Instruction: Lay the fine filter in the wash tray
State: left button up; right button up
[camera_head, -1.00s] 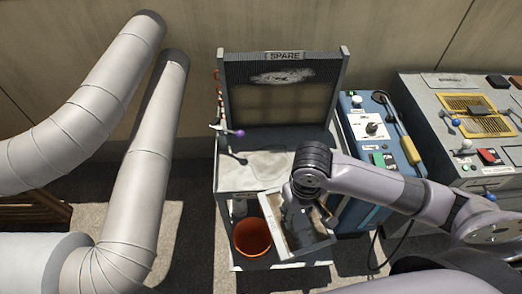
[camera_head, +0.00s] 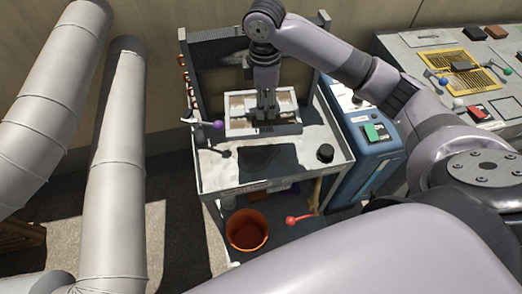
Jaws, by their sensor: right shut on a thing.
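My right gripper (camera_head: 266,112) reaches down over the back of the bench and is shut on a white-framed rectangular panel (camera_head: 236,124), which looks like the fine filter. Its pale tan inner area shows partly; the gripper hides the middle. A dark patch like its shadow falls on the bench top nearer me, so the panel seems to be above the surface. The pale bench top (camera_head: 222,172) has a raised rim and may be the wash tray; I cannot tell for sure. My left gripper is not in view.
A purple-knobbed lever (camera_head: 218,124) stands at the bench's left, close to the panel. A black knob (camera_head: 325,153) sits at the right. Below are an orange bucket (camera_head: 246,230) and a red-ended tool (camera_head: 291,220). A blue cabinet (camera_head: 372,155) adjoins on the right.

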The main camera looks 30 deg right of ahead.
jog(key=shift+w+d+r+n, duration=0.2)
jog(key=shift+w+r+n, duration=0.3)
jog(key=shift+r+n, duration=0.1)
jog(key=shift+f, duration=0.1)
notch_tip(320, 180, down, 20)
jog(key=shift+w+r+b, duration=0.1)
jog(key=shift+r+b, duration=0.1)
jog(key=shift+b, duration=0.5)
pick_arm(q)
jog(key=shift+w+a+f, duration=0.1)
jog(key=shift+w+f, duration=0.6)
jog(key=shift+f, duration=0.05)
pick_arm(e)
jog(key=o, duration=1.3)
